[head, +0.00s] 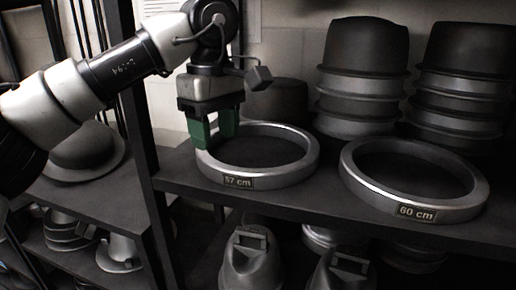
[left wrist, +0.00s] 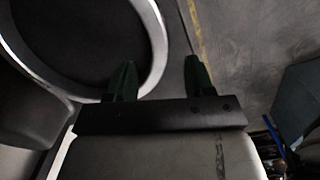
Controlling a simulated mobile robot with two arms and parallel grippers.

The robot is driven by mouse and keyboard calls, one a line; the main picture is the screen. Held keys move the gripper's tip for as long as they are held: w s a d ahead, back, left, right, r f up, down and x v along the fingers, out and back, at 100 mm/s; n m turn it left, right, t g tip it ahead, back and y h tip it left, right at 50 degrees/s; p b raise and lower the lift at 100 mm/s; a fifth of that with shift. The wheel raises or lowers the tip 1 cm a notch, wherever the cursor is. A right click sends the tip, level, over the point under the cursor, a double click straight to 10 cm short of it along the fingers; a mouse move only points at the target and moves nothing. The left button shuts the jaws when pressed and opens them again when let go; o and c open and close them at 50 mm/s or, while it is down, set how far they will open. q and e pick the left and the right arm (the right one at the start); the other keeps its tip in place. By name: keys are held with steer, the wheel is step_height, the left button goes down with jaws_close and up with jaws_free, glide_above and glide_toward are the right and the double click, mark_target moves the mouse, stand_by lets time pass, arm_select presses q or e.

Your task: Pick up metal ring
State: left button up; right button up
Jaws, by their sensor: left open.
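A metal ring labelled "57 cm" (head: 280,178) lies flat on the dark shelf, left of a second metal ring labelled "60 cm" (head: 466,205). My left gripper (head: 212,136) has green fingers, pointing down at the left side of the 57 cm ring. In the left wrist view the open fingers (left wrist: 159,66) stand on either side of the rim of a metal ring (left wrist: 158,40), one over its inside and one outside. Whether they touch the rim cannot be told. My right gripper is not in view.
Stacked dark hat forms with metal bands (head: 362,65) stand behind the rings. A dark shelf post (head: 137,130) rises left of the gripper. A hat (head: 85,150) sits on the left shelf. Hat forms (head: 250,262) stand below.

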mark_target(218, 164)
arm_select(q)
steer(key=shift+w+f, duration=0.25)
steer(key=shift+f, duration=0.1)
step_height(218, 164, down, 4)
steer(key=shift+s+f+p, duration=0.15)
steer(key=shift+p, duration=0.85)
steer(key=shift+a+f, duration=0.1)
steer(key=shift+f, duration=0.25)
steer(key=shift+c, duration=0.6)
steer(key=c, duration=0.7)
jaws_close()
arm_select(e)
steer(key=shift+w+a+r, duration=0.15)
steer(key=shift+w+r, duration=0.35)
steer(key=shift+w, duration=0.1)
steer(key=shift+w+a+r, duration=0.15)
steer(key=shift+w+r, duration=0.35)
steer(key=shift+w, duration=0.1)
